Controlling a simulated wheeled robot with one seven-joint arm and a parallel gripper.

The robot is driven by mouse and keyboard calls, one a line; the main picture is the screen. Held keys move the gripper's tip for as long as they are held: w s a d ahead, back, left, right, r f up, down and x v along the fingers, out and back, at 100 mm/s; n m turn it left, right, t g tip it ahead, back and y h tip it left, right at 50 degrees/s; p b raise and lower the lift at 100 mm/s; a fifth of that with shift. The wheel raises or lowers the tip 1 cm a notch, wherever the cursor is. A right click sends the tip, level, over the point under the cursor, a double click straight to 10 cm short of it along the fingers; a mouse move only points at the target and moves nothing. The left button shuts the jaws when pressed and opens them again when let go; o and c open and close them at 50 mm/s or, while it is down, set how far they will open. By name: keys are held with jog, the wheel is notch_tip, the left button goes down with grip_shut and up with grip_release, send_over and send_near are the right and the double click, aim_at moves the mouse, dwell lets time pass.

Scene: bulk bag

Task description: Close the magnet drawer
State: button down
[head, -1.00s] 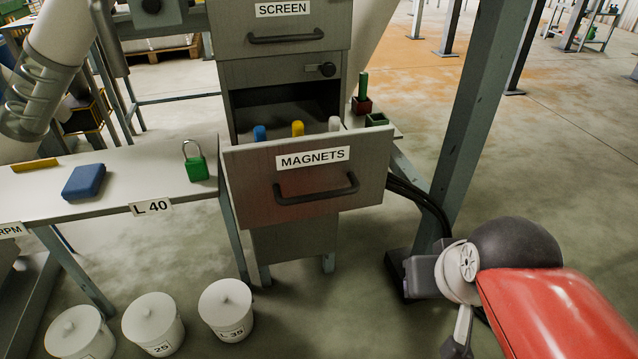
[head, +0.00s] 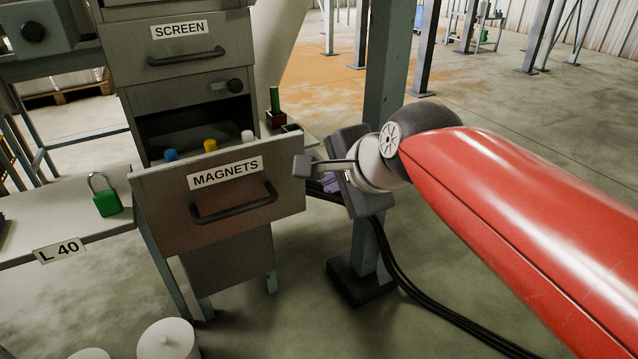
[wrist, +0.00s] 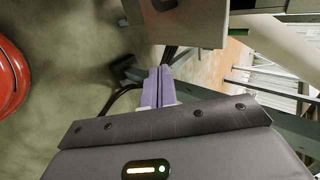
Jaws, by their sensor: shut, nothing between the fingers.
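The magnet drawer (head: 218,215), a grey box front labelled MAGNETS with a dark bar handle (head: 235,203), stands pulled out of its housing. Coloured magnet ends, blue, yellow and white, show above its front. In the wrist view the drawer front (wrist: 190,28) is at the top, with part of its handle. My gripper (head: 330,183) is just right of the drawer front in the head view, partly hidden by my wrist. In the wrist view its purple fingers (wrist: 158,75) are together and empty, and a gap shows between them and the drawer front.
The SCREEN drawer (head: 178,50) is above. A bench (head: 70,220) with a green padlock (head: 107,203) is at left. A steel post (head: 385,75) and black cables (head: 420,290) stand close to my arm. White lidded buckets (head: 167,342) are on the floor.

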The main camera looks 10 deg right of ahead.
aim_at(297, 183)
jog(key=x, duration=0.3)
jog(key=w+r+x, duration=0.1)
jog(key=x, duration=0.7)
jog(key=shift+w+a, duration=0.3)
jog(key=shift+w, duration=0.05)
jog(key=shift+w+a+r, duration=0.1)
jog(key=shift+w, duration=0.4)
jog(key=shift+w, duration=0.1)
